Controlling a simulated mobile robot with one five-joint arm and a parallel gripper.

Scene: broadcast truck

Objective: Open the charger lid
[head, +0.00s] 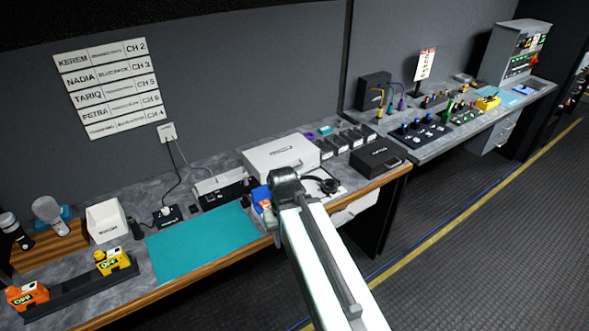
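No thing in the head view carries a readable charger label. A long unit with a grey upper part and black base (222,189) stands at the back of the near bench, left of my arm, and may be the charger. A larger white box (270,161) with a closed-looking top stands right of it; I cannot tell whether it is the charger. My arm reaches in from the lower right. Its dark end, with my gripper (285,181), appears in front of the white box. The fingers cannot be made out, and no held object is visible.
A teal mat (203,242) lies bare on the near bench (150,289). Headphones (325,185) and a black case (379,155) are right of my arm. A blue item (261,193) is partly hidden by it. A wall plug's cables (168,133) hang at the back.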

